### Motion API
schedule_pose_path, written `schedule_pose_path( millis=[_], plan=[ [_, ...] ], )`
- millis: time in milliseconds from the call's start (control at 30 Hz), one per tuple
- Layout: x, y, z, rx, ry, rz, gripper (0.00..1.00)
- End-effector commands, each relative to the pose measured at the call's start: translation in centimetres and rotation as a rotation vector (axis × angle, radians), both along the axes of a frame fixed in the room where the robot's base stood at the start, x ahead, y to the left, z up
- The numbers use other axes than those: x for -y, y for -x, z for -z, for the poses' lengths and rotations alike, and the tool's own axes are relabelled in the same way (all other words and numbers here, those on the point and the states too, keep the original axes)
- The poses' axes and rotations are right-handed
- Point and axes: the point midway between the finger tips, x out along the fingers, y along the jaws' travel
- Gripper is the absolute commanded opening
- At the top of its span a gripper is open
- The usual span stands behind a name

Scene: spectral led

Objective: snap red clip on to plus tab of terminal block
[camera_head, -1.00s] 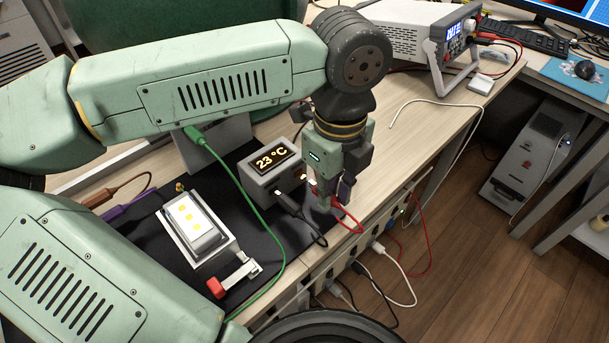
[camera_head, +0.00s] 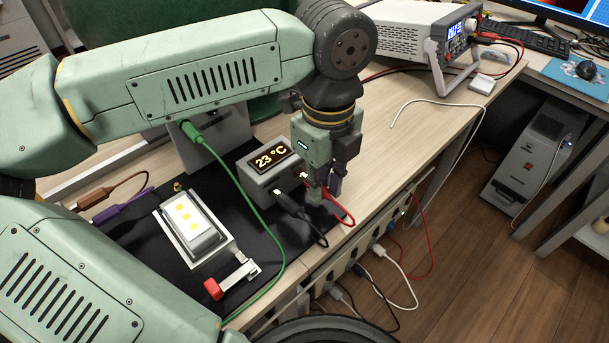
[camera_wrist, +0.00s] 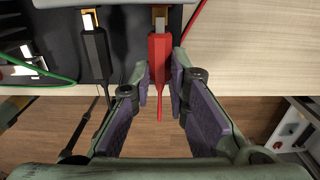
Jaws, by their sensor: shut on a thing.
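The red clip (camera_wrist: 159,62) is between the purple pads of my gripper (camera_wrist: 159,85) in the wrist view, and my gripper is shut on it. Its metal jaws point to the top of the picture and meet or overlap a copper tab (camera_wrist: 159,11); I cannot tell whether they grip it. The terminal block appears to be the grey box with the 23 °C display (camera_head: 254,182); its plus mark is not readable. In the head view my gripper (camera_head: 322,192) is at the box's right side, hiding most of the clip; the red lead (camera_head: 347,212) shows below.
A black clip (camera_wrist: 94,52) sits beside the red one at another tab. A green cable (camera_head: 263,210) crosses the black mat (camera_head: 150,245). A white LED fixture (camera_head: 204,256) with a red-handled clamp (camera_head: 213,288) is left. Bare tabletop lies right of my gripper.

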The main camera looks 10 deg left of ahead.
Motion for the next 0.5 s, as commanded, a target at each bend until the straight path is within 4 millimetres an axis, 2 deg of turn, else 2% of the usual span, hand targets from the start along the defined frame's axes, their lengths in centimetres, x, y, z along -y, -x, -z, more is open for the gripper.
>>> schedule_pose_path(
  millis=[367, 400, 500],
  plan=[
    [-0.26, -0.17, 0.00, 0.000, 0.000, -0.001, 0.00],
    [-0.25, -0.16, 0.00, 0.000, 0.000, -0.001, 0.16],
    [-0.25, -0.16, -0.01, 0.000, 0.000, -0.001, 0.23]
  ],
)
